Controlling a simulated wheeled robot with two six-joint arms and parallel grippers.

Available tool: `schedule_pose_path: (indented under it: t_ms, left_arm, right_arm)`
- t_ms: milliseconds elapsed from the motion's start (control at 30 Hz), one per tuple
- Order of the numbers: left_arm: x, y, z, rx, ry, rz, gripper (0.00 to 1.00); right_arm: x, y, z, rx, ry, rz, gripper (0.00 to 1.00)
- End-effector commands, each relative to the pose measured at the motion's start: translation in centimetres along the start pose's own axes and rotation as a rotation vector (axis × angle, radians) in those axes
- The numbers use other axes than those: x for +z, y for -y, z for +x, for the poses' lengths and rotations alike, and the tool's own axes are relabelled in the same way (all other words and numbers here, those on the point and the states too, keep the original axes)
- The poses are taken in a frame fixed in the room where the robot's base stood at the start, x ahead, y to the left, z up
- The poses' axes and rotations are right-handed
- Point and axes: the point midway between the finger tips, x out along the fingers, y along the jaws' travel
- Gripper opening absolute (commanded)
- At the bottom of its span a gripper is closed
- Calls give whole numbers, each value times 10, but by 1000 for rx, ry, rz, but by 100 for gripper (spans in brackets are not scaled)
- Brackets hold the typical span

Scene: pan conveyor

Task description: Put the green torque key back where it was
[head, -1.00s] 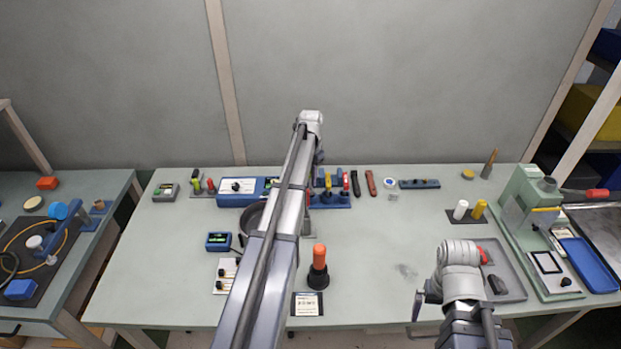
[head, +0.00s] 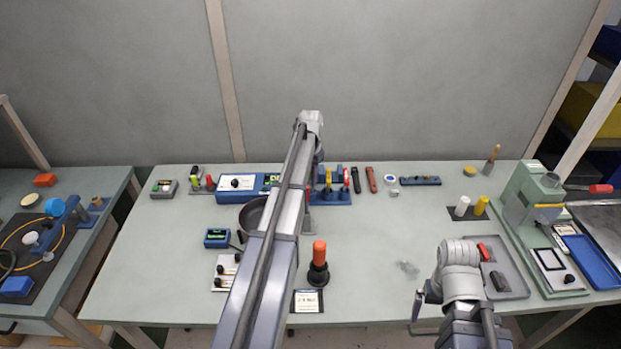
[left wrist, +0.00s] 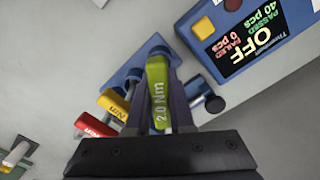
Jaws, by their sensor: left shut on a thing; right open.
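The green torque key (left wrist: 157,95), marked 2.0 Nm, is held between the fingers of my left gripper (left wrist: 165,90) in the left wrist view. It overlaps the blue rack (left wrist: 128,73) there; I cannot tell whether it is in the rack or above it. A yellow key (left wrist: 114,106) and a red key (left wrist: 94,128) stand beside it. In the head view the rack (head: 338,200) is at the back of the bench, partly behind my left arm, which hides the left gripper and green key. My right gripper (head: 420,303) is open and empty over the front of the bench.
A blue counter box (left wrist: 252,30) with a display is close to the rack. A dark pan (head: 250,215) is partly behind my left arm. An orange-topped tool (head: 319,262) stands in front. A grey tray (head: 510,270) is right of my right gripper. The middle-right bench is mostly clear.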

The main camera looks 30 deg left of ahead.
Motion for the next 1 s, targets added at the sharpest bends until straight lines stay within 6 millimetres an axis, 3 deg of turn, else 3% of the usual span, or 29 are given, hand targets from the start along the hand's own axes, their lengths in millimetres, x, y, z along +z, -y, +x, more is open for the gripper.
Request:
schedule_pose_path:
  t_ms: [900, 933, 1000]
  left_arm:
    - [0, 0, 23, 0, 0, 0, 0]
    - [0, 0, 23, 0, 0, 0, 22]
    - [0, 0, 22, 0, 0, 0, 30]
  right_arm:
    - [-1, 2, 23, 0, 0, 0, 100]
    - [-1, 2, 23, 0, 0, 0, 100]
    - [-1, 2, 22, 0, 0, 0, 100]
